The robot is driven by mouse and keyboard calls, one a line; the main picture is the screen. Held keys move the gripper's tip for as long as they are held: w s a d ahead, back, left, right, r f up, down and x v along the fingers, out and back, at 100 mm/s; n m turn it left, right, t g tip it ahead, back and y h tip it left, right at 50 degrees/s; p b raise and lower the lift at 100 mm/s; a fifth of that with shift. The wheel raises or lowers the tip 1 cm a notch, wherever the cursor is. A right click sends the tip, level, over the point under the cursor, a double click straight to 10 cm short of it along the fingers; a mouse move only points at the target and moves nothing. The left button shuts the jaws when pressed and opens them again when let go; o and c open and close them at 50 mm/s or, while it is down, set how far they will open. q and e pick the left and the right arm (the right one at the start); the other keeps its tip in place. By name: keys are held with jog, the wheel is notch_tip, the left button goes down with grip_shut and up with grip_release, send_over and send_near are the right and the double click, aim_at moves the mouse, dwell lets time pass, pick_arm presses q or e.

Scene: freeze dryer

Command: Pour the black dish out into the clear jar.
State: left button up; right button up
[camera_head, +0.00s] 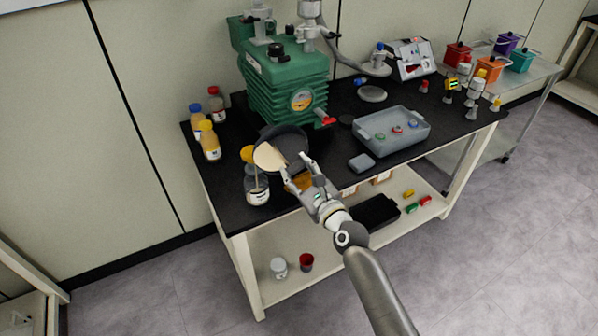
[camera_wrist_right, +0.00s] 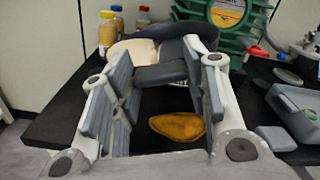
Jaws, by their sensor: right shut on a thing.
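My right gripper (camera_head: 296,172) is shut on the near rim of the black dish (camera_head: 289,140) and holds it tilted steeply to the left above the table. Pale material (camera_head: 267,157) fills the dish's lower left side. The clear jar (camera_head: 257,192), with a white label, stands upright below the dish's lip at the table's front left. A thin pale streak runs from the lip into the jar's mouth. In the right wrist view the dish (camera_wrist_right: 165,70) lies beyond the fingers (camera_wrist_right: 157,88), pale material at its left; the jar is not visible there. My left gripper is out of view.
The green machine (camera_head: 285,80) stands behind the dish. Several capped bottles (camera_head: 209,140) line the table's left edge. A flat orange item (camera_head: 299,184) lies below my right gripper. A grey tray (camera_head: 391,132) and a small grey block (camera_head: 361,163) stand to the right.

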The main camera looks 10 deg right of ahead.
jog(key=shift+r+n, duration=0.25)
jog(key=shift+n, duration=0.05)
jog(key=shift+a+r+n, duration=0.15)
jog(key=shift+r+n, duration=0.1)
jog(key=shift+n, duration=0.15)
jog(key=shift+s+a+r+n, duration=0.1)
jog(key=shift+r+n, duration=0.1)
jog(key=shift+n, duration=0.1)
jog(key=shift+a+r+n+p, duration=0.15)
jog(key=shift+r+n+p, duration=0.15)
jog(key=shift+n, duration=0.1)
jog(key=shift+s+a+r+n, duration=0.1)
jog(key=shift+a+n, duration=0.05)
jog(key=shift+n, duration=0.25)
jog(key=shift+a+r+n, duration=0.1)
jog(key=shift+r+n, duration=0.1)
jog(key=shift+n, duration=0.1)
jog(key=shift+a+r+p, duration=0.1)
jog(key=shift+p, duration=0.25)
jog(key=shift+s+a+r+n+p, duration=0.2)
jog(key=shift+a+r+n+p, duration=0.25)
jog(key=shift+n+p, duration=0.5)
jog(key=shift+s+a+r+n+p, duration=0.15)
jog(key=shift+a+r+n+p, duration=0.25)
jog(key=shift+n+p, duration=0.5)
jog(key=shift+a+n, duration=0.1)
jog(key=shift+n, duration=0.15)
